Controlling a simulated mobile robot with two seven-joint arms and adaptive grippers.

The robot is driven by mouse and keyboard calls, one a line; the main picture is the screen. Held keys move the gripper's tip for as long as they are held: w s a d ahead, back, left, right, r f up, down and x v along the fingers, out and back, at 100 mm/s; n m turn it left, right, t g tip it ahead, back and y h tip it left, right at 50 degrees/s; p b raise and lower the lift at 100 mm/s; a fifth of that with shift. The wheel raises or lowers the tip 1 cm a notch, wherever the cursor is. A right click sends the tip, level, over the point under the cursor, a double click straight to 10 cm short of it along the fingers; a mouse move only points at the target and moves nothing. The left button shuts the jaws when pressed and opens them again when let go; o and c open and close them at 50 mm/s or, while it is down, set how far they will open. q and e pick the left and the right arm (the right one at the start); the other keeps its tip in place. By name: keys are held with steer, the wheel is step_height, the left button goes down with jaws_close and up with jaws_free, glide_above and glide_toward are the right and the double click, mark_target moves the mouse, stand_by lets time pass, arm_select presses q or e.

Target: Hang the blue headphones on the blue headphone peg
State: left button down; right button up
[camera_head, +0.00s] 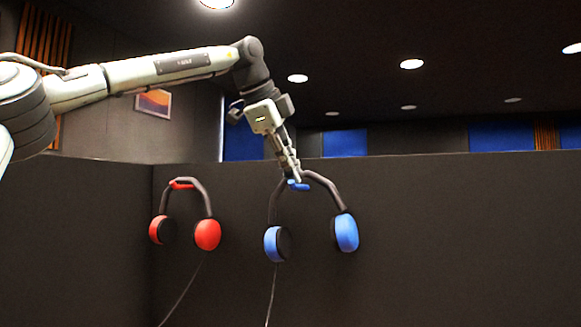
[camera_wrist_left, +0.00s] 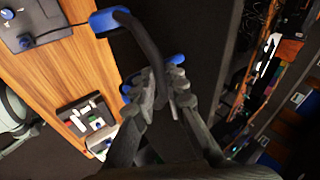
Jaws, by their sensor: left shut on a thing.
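The blue headphones (camera_head: 345,232) hang ear cups down in front of the dark panel, a thin cable trailing below. My left gripper (camera_head: 294,172) comes down from above and is shut on the top of their headband. The blue peg (camera_head: 299,186) shows just below the fingertips, under the top of the band; I cannot tell whether the band rests on it. In the left wrist view, the dark headband (camera_wrist_left: 147,43) runs between the fingers (camera_wrist_left: 162,84), with one blue ear cup (camera_wrist_left: 108,18) at its end. My right gripper is in no view.
Red headphones (camera_head: 207,235) hang on a red peg (camera_head: 181,184) to the left, their cable dangling. The dark panel (camera_head: 450,240) is bare to the right. The left wrist view shows a wooden desktop (camera_wrist_left: 88,62) with a grey control box (camera_wrist_left: 45,28).

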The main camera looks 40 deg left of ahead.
arm_select(q)
steer(key=shift+f, duration=0.35)
steer(key=shift+f, duration=0.1)
steer(key=c, duration=1.6)
jaws_free()
steer(key=shift+c, duration=0.2)
steer(key=shift+o, duration=0.9)
steer(key=shift+w+f, duration=0.1)
steer(key=shift+w, duration=0.15)
steer(key=shift+s+r, duration=0.1)
steer(key=shift+r, duration=0.15)
steer(key=v, duration=1.2)
